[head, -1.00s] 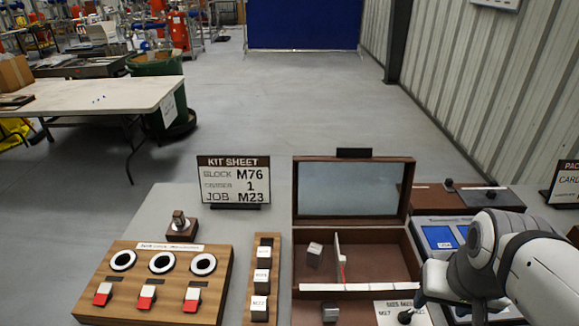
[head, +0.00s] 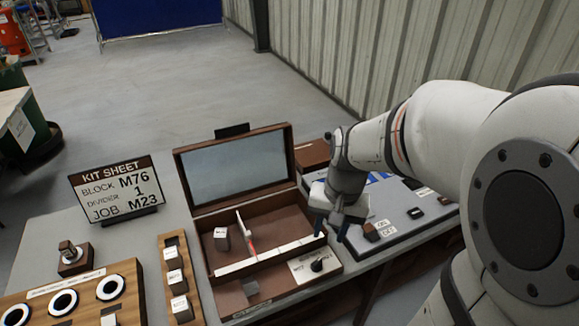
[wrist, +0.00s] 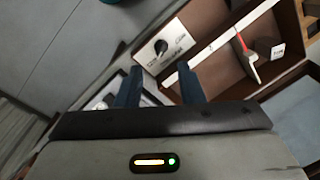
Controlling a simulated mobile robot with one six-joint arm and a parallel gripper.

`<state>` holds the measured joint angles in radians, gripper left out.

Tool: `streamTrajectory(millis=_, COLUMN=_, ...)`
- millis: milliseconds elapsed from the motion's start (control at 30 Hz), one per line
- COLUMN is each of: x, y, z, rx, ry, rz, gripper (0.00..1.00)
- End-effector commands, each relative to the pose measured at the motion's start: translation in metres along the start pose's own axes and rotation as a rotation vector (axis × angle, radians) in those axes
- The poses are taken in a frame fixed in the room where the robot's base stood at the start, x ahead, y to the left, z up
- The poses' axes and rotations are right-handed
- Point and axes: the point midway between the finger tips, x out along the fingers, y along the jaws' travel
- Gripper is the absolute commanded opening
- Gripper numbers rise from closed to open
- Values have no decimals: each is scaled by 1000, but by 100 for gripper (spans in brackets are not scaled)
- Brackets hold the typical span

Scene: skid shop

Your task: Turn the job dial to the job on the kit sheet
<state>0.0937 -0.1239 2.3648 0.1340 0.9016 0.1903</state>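The kit sheet (head: 118,190) stands upright at the back left of the table in the head view and reads block M76, divider 1, job M23. The job dial (head: 320,263) is a black knob on a pale label plate at the front right of the open wooden box; it also shows in the wrist view (wrist: 161,46). Its pointer setting is too small to tell. My gripper (head: 332,230) is above and just behind the dial, apart from it. In the wrist view my gripper (wrist: 158,72) has its two blue fingers spread, with nothing between them.
The open box (head: 235,235) has a raised lid, a white-and-red divider and a small block inside. A grey panel (head: 395,225) with switches lies right of it. A wooden block rack (head: 178,280) and a board with round rings (head: 30,300) are at left.

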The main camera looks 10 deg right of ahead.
Motion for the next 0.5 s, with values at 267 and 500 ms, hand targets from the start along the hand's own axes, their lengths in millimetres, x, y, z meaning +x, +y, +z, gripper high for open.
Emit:
streamTrajectory(millis=267, x=49, y=2, z=-44, rx=342, ry=-210, rz=-17, gripper=35)
streamTrajectory(millis=500, x=84, y=7, z=-62, rx=526, ry=-314, rz=-16, gripper=35)
